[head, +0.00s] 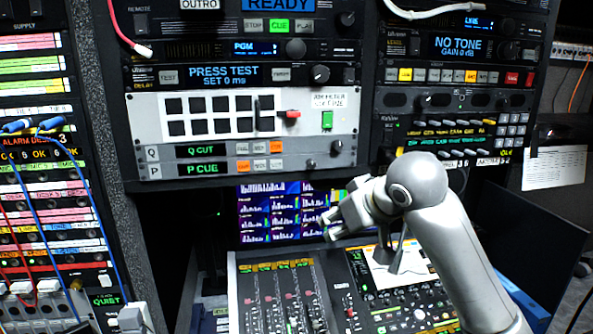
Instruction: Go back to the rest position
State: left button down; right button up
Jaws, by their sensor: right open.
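My right arm comes in from the lower right, and its pale grey gripper (331,225) is over the back of the mixing console (240,300), in front of the lower screen (262,213). The gripper points left and its jaws are open. I see nothing held between them. Part of the screen and console is hidden behind my gripper and arm. I cannot make out my left gripper in this view.
Equipment racks (235,143) rise behind the console. A red-handled lever (292,114) sticks out of one panel. On the left, a patch rack (45,194) has hanging red and blue cables. A dark panel (527,240) stands at the right, beside my arm.

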jog(key=s+d+f+m+g, duration=0.1)
jog(key=s+f, duration=0.4)
jog(key=f, duration=0.7)
jog(key=s+d+f+m+g, duration=0.1)
jog(key=s+f, duration=0.5)
jog(key=f, duration=0.6)
jog(key=s+d+f+m+g+h, duration=0.1)
jog(key=s+d+f, duration=0.2)
jog(key=s+f, duration=0.35)
jog(key=s+d+f+g+h, duration=0.1)
jog(key=s+d+f, duration=0.2)
jog(key=s, duration=0.6)
jog(key=s+d+f+m+g+h, duration=0.1)
jog(key=s+d+f, duration=0.2)
jog(key=s+f, duration=0.35)
jog(key=s+f+g+b, duration=0.3)
jog(key=f+b, duration=0.5)
jog(key=f, duration=2.5)
jog(key=s+d+f+b, duration=0.1)
jog(key=s+f+b, duration=0.2)
jog(key=s+f, duration=0.6)
jog(key=s+d+f+b, duration=0.2)
jog(key=s+f, duration=0.6)
jog(key=f, duration=0.5)
jog(key=shift+s+d+f+n+b, duration=0.15)
jog(key=shift+s+d+n+b, duration=0.2)
jog(key=shift+b, duration=0.35)
